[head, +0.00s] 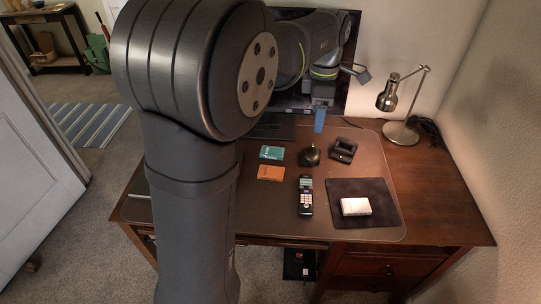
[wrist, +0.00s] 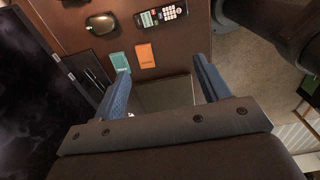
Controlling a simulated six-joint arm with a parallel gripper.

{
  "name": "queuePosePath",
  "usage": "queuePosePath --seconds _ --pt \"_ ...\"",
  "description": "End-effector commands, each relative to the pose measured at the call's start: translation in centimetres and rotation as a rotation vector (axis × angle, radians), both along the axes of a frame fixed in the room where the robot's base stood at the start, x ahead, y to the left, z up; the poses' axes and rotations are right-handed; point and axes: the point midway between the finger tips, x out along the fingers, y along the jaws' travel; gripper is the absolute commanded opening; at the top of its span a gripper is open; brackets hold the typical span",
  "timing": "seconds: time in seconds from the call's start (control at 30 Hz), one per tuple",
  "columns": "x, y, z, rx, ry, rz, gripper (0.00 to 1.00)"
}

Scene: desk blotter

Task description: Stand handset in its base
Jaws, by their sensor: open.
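The handset (head: 305,197), a dark phone with light keys and a greenish screen, lies flat on the blotter, left of the black mat. It also shows at the top of the wrist view (wrist: 160,15). The base (head: 343,150), a small black cradle, stands farther back and to the right, empty. It is not in the wrist view. My gripper (head: 319,122) is above the back of the desk, with a blue finger showing. In the wrist view my gripper's fingers (wrist: 160,72) are spread with nothing held, apart from the handset.
A dark mouse (head: 311,155) sits between handset and base. A teal box (head: 271,152) and an orange box (head: 271,172) lie left. A white box (head: 356,206) rests on the black mat (head: 385,190). A lamp (head: 400,132) stands back right. The front blotter is clear.

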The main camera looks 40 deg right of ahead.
Motion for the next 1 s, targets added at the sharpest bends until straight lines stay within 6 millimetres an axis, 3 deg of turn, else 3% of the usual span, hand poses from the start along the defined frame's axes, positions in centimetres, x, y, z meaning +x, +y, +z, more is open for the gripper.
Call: queuePosePath --seconds 0.17,0.27,0.8,1.0 --pt "0.3 -0.4 -0.7 0.015 0.012 -0.064 0.69" --pt "0.7 -1.0 -1.9 0.037 0.037 -0.193 0.69" --pt "3.8 -4.7 -12.2 0.063 0.330 -1.223 0.69" --pt "4.4 -5.2 -14.7 0.018 0.413 -1.472 0.69"
